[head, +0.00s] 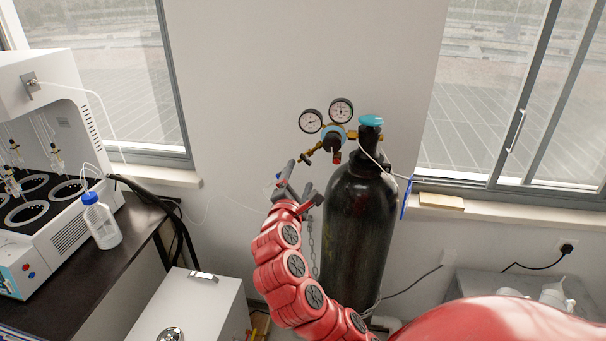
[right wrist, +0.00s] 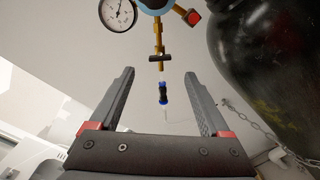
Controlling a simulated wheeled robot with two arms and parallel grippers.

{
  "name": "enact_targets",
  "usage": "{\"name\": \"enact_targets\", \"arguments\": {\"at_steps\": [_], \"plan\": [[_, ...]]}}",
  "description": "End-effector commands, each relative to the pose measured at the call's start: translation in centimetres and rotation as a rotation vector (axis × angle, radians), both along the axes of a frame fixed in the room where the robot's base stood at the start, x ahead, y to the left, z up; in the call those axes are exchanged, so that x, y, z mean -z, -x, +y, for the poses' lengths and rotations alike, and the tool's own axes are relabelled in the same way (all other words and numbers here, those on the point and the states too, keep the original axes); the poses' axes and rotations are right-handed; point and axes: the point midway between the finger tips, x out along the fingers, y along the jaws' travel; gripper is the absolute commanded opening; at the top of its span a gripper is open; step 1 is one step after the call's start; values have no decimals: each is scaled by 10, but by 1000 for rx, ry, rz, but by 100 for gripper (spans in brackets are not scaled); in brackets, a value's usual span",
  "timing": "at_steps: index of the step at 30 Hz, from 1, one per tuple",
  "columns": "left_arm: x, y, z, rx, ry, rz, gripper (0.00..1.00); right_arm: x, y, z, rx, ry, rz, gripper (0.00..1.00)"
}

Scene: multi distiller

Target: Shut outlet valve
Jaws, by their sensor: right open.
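A black gas cylinder (head: 356,225) stands upright by the wall, with a turquoise knob (head: 371,121) on top. Its brass regulator carries two round gauges (head: 326,115). The outlet valve (head: 305,158), a small dark T-shaped handle on a brass stem, is at the regulator's left end. It also shows in the right wrist view (right wrist: 161,57), top centre, beyond the fingertips. My right gripper (head: 297,178) is open and empty, just below and left of the valve in the head view. In the right wrist view its fingers (right wrist: 158,74) are spread wide, apart from the handle. My left gripper is out of view.
A chain (right wrist: 245,117) hangs beside the cylinder. A blue-ended black connector (right wrist: 163,88) sits below the valve, with a thin tube. A white cabinet (head: 195,308) and a bench with a distiller (head: 70,215) and bottle (head: 101,222) are left.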

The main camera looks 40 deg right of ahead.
Motion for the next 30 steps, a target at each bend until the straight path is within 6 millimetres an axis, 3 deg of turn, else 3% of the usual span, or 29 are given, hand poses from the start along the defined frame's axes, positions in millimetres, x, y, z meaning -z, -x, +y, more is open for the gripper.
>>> {"name": "enact_targets", "arguments": {"at_steps": [9,30], "plan": [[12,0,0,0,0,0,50,1,23,28,-2,1,0,81],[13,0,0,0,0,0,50,4,19,33,-29,-6,-13,81]]}}
